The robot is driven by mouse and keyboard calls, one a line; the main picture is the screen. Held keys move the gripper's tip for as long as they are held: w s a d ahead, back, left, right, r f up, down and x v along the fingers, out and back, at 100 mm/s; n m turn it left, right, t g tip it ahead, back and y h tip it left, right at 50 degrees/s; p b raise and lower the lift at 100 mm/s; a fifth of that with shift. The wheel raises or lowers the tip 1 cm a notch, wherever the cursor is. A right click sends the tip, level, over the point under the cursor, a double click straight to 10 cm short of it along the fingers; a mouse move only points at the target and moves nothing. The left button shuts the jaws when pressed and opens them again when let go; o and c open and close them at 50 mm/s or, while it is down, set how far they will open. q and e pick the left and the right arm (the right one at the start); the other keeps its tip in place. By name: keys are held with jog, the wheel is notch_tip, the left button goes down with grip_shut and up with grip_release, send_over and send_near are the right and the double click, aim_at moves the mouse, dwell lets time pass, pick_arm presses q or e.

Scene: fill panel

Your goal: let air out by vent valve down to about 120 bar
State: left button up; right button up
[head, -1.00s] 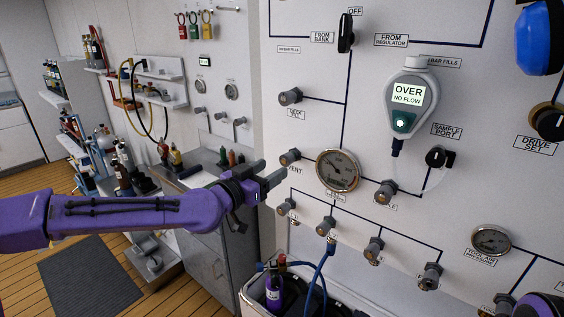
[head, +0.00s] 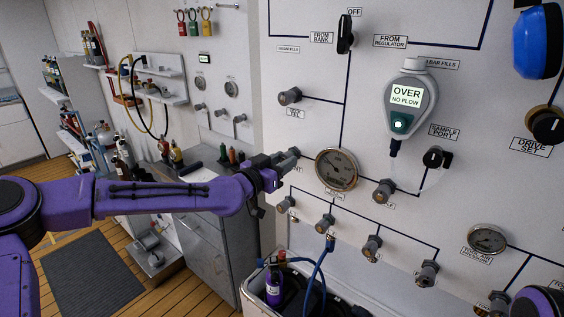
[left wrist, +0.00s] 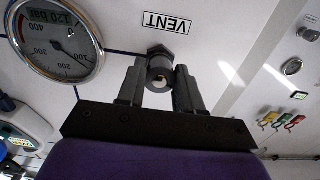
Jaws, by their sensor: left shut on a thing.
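The vent valve knob (left wrist: 160,66) is a small grey cylinder on the white panel, beside its VENT label (left wrist: 167,22). My left gripper (left wrist: 158,78) has a finger on each side of it and is shut on it. In the head view my left gripper (head: 290,157) hides the knob and part of its label. The round pressure gauge (head: 337,170) is just right of the gripper. It also shows upside down in the left wrist view (left wrist: 58,38), with a 120 bar tag; I cannot read its needle exactly. My right gripper is not in view.
Several other valve knobs stick out of the panel, one above the vent (head: 289,96) and a row below. A hand-held meter (head: 410,103) reads OVER, NO FLOW.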

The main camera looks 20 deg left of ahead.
pick_arm(q)
jog(key=shift+a+r+m+b, duration=0.1)
jog(key=shift+m+b, duration=5.55)
jog(key=shift+m, duration=1.45)
jog(key=o, duration=1)
jog(key=shift+o, duration=0.2)
